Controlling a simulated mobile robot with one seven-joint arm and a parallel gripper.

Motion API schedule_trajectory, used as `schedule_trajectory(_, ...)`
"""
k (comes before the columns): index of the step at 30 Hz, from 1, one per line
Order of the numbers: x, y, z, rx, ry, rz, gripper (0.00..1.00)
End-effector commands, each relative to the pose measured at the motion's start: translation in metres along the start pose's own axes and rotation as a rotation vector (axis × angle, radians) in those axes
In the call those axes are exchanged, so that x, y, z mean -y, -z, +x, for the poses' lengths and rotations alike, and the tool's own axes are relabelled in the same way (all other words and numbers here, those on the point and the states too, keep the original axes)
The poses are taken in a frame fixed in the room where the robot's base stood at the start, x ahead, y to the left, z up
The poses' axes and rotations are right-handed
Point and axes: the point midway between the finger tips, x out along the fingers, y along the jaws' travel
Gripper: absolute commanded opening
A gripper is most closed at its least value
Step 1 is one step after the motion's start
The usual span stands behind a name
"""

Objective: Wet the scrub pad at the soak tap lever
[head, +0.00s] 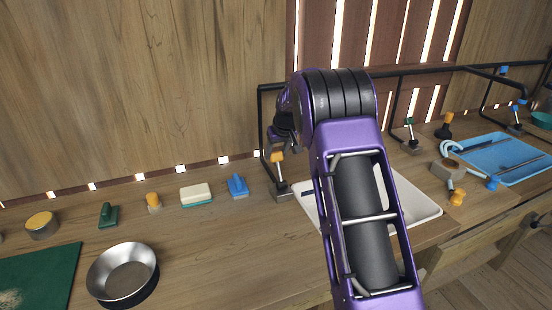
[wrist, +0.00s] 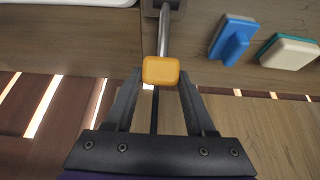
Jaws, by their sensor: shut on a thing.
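My gripper (wrist: 160,76) is shut on the orange knob (wrist: 161,70) of a tap lever, one finger at each side. In the head view the lever's orange knob (head: 277,157) shows below my wrist, on a metal stem rising from a grey base (head: 282,192). The stem leans slightly. A cream and teal pad (head: 196,195) lies on the counter left of the lever; it also shows in the wrist view (wrist: 290,52). A blue block with a raised grip (head: 237,186) lies between them. I cannot tell which is the scrub pad. My arm hides part of the white basin (head: 425,208).
A metal bowl (head: 122,272), a green board (head: 40,278) and several small items stand on the left counter. A black pipe (head: 430,69) runs above the basin. Green-topped (head: 410,132) and blue-topped (head: 516,115) levers stand farther right, near a blue tray (head: 500,155).

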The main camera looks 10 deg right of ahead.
Motion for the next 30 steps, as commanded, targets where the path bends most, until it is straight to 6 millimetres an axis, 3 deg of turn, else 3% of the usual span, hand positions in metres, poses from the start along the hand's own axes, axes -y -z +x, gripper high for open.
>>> schedule_trajectory(16, 0.0, -0.006, -0.009, -0.032, -0.001, 0.0, 0.0)
schedule_trajectory(17, 0.0, -0.006, -0.009, -0.032, -0.001, 0.0, 0.6)
schedule_trajectory(18, 0.0, -0.006, -0.009, -0.032, -0.001, 0.0, 0.67)
schedule_trajectory(21, 0.0, -0.006, -0.009, -0.034, -0.001, 0.0, 0.85)
schedule_trajectory(30, 0.0, -0.005, -0.01, -0.037, -0.001, 0.0, 0.85)
